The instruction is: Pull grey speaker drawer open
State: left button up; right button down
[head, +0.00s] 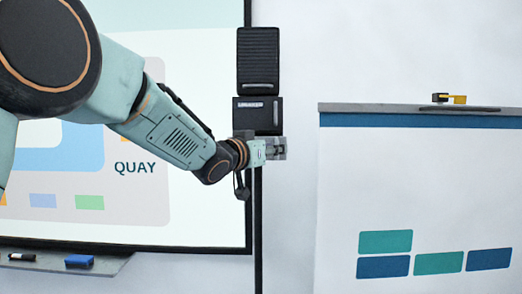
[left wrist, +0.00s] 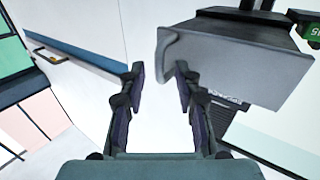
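In the left wrist view a grey box-shaped body (left wrist: 245,62), which looks like the speaker drawer, is close at the upper right. A raised lip (left wrist: 167,42) stands at its left end. My left gripper (left wrist: 160,76) is open and empty; its right finger is just below the lip, and I cannot tell whether they touch. In the head view a dark ribbed speaker (head: 258,55) sits above a dark box (head: 245,115) with a pale label. My left gripper (head: 282,148) is just below that box. My arm and gripper hide part of the area there. My right gripper is not in view.
A large screen (head: 130,200) marked QUAY is behind my left arm. A white board (head: 420,190) with a blue top band stands at the right, with a yellow and black item (head: 452,98) on its top edge. Pale wall (head: 297,220) shows between them.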

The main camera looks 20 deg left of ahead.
pick_arm(q)
jog(key=v, duration=1.2)
jog(key=shift+w+r, duration=0.1)
jog(key=s+f+n+g+y+b, duration=0.1)
jog(key=s+f+g+b, duration=0.15)
jog(key=f, duration=1.25)
jog(key=s+f+n+g+y+b, duration=0.1)
jog(key=s+f+g+y+b, duration=0.2)
jog(key=f, duration=1.2)
jog(key=s+f+n+g+b, duration=0.1)
jog(key=s+f+g+b, duration=0.2)
jog(key=f, duration=1.2)
jog(key=s+a+f+g+y+b, duration=0.1)
jog(key=s+f+g+b, duration=0.7)
jog(key=s+f, duration=2.6)
jog(key=f+b, duration=0.1)
jog(key=b, duration=0.2)
jog(key=shift+s+a+n+g+y, duration=0.3)
jog(key=shift+n+g, duration=0.05)
jog(key=shift+n, duration=0.05)
